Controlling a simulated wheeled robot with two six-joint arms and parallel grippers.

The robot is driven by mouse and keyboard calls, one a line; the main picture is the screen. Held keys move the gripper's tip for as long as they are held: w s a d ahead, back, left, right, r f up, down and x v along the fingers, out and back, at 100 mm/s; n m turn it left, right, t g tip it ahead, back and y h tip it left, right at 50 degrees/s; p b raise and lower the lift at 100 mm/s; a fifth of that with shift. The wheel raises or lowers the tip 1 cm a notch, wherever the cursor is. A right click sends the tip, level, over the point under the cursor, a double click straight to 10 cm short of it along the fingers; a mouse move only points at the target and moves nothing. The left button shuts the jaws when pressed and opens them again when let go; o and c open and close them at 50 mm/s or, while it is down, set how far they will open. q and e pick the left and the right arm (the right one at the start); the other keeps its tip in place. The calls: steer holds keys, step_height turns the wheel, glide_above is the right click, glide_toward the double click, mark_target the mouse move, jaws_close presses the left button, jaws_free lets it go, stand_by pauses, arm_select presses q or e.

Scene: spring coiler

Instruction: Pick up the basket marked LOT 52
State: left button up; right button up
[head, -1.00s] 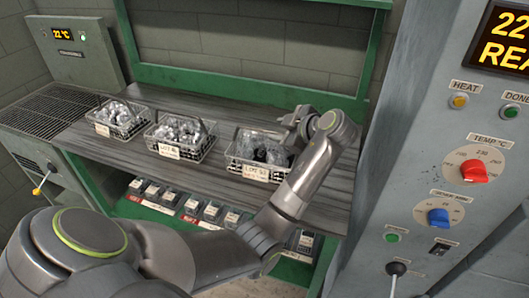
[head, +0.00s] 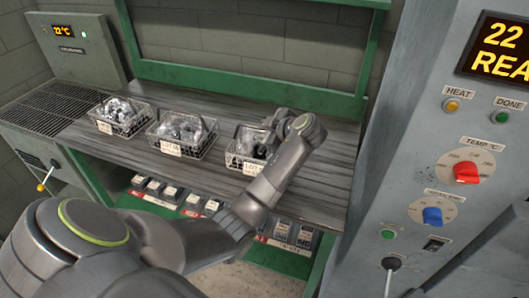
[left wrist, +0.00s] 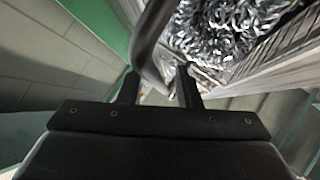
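Three wire baskets of shiny metal parts stand in a row on the bench: a left basket (head: 121,117), a middle basket (head: 184,135) and a right basket (head: 246,150). Each has a white tag in front. The right tag (head: 247,165) begins with LOT; its number is too small and partly covered by my arm to read surely. My left gripper (head: 270,124) is over the right basket's far right side. In the left wrist view its fingers (left wrist: 158,88) are apart, with a curved grey handle (left wrist: 148,50) between them. Contact cannot be told. My right gripper is out of view.
The grey bench (head: 320,150) is clear to the right of the baskets, up to the control cabinet (head: 400,130). A green frame (head: 240,85) stands behind. Several small labelled bins (head: 170,195) sit on the shelf below. A metal grate (head: 50,105) is at left.

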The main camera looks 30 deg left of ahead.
arm_select(q)
jaws_close()
steer(key=shift+s+f, duration=0.15)
stand_by(0.9)
